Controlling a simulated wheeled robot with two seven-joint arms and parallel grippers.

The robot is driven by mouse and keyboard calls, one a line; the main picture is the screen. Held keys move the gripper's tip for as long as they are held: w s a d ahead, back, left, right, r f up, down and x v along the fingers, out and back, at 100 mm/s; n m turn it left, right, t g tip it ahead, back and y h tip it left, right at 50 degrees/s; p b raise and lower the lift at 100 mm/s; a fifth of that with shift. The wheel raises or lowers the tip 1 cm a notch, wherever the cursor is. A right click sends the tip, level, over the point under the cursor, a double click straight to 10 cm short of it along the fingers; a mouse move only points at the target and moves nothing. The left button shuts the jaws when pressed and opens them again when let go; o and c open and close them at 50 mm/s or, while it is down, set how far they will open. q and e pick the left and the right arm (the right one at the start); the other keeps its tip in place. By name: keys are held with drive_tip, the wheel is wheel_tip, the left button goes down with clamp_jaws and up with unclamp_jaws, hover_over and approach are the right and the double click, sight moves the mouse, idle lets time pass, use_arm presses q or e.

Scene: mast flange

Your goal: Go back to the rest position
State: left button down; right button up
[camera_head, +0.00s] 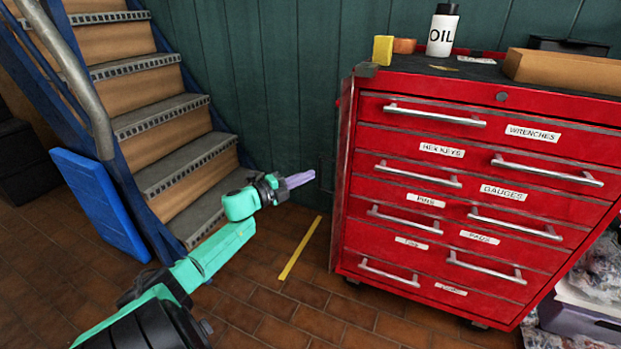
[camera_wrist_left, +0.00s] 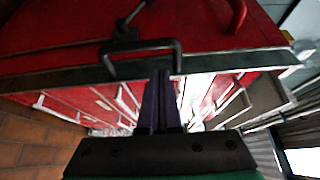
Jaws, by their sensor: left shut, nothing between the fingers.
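My left gripper (camera_head: 300,179) is at the end of the green arm that comes in from the left in the head view. Its purple fingers are shut with nothing between them. They point toward the left side of the red tool cabinet (camera_head: 357,240), with a gap between in the head view. In the left wrist view the shut fingers (camera_wrist_left: 160,98) point at red panels and a dark handle (camera_wrist_left: 140,46); I cannot tell whether they touch the handle. My right gripper is not in view.
A wooden staircase (camera_head: 190,160) with a blue panel (camera_head: 98,205) stands at the left. An oil bottle (camera_head: 442,32), a yellow block (camera_head: 382,50) and a long cardboard box (camera_head: 562,71) are on the cabinet. A yellow strip (camera_head: 300,247) marks the open brick floor.

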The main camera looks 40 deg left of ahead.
use_arm(q)
drive_tip(key=s+a+b, duration=0.1)
drive_tip(key=s+a, duration=0.1)
drive_tip(key=a, duration=0.5)
drive_tip(key=shift+s+a+f, duration=0.25)
drive_tip(key=shift+s+f, duration=0.1)
drive_tip(key=shift+f, duration=0.1)
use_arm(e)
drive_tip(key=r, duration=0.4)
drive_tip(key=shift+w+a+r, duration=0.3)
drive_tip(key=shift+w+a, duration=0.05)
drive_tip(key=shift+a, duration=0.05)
